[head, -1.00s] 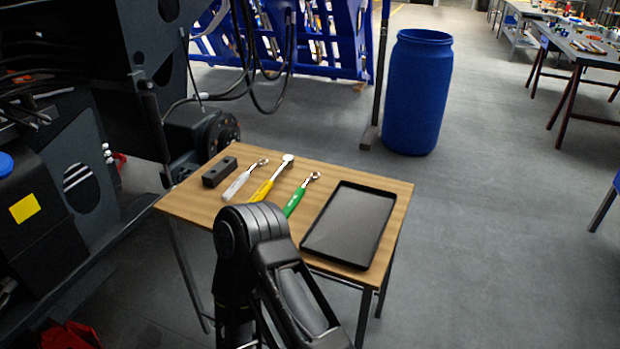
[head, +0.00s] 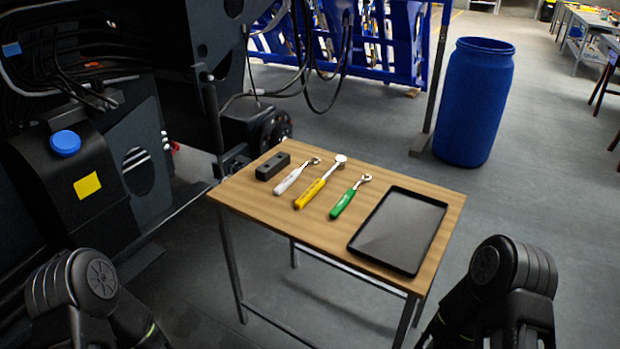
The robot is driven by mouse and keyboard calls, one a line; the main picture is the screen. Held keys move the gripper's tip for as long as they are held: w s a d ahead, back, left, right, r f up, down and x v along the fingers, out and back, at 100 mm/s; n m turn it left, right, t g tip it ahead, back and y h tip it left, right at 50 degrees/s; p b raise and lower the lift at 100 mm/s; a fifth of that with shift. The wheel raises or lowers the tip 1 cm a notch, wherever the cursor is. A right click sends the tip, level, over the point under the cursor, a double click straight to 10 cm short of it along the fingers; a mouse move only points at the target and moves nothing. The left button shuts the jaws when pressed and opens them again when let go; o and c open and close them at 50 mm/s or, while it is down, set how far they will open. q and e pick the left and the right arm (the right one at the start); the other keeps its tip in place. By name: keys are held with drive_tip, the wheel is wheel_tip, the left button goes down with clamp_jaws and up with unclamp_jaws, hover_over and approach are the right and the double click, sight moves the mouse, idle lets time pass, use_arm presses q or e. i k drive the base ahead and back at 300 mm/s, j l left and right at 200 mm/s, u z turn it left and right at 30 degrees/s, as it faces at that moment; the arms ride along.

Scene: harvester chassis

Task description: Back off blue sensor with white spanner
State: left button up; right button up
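The white spanner (head: 296,177) lies on the wooden table (head: 262,211), left of a yellow spanner (head: 319,184) and a green spanner (head: 349,197). No blue sensor can be told for sure. A round blue cap (head: 65,143) sits on a black box on the chassis at the left, and a small blue patch (head: 11,49) shows at the upper left. Parts of both my arms show at the bottom left and bottom right, but neither gripper is in view. Nothing touches the spanners.
A black block (head: 272,166) with holes lies at the table's left back corner. A black tray (head: 398,230) lies on the right part. The dark chassis (head: 120,190) stands close on the left, with hanging hoses. A blue barrel (head: 474,103) stands behind on the right.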

sight(291, 178)
drive_tip(key=u, duration=0.5)
drive_tip(key=i+l+u, duration=0.1)
drive_tip(key=u, duration=0.35)
drive_tip(key=i+u, duration=0.1)
drive_tip(key=u, duration=0.4)
drive_tip(key=l+u, duration=0.15)
drive_tip(key=u, duration=0.35)
drive_tip(key=l+u, duration=0.15)
drive_tip(key=u, duration=0.35)
drive_tip(key=i, duration=0.05)
